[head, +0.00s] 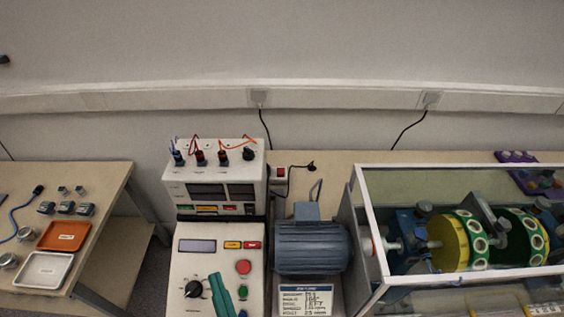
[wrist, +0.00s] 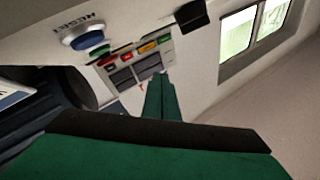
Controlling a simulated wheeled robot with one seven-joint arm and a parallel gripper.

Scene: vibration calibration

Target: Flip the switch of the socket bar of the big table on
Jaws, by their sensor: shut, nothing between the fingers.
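The socket bar (head: 279,185) lies on the big table (head: 335,158), between the white device and the motor. Its small red switch (head: 280,172) shows near its far end in the head view. Whether the switch is on or off is too small to tell. A black plug (head: 311,166) lies to its right. My green gripper (head: 221,294) is shut and empty, over the white control panel, in front and left of the socket bar. In the wrist view my green fingers (wrist: 160,98) show close to the panel. I cannot make out the socket bar there.
The control panel (head: 194,265) carries a knob and buttons; its blue RESET button (wrist: 88,37) shows in the wrist view. A white device (head: 183,185) with leads stands behind it. A blue-grey motor (head: 312,248) and a glass-covered rig (head: 361,215) stand to the right.

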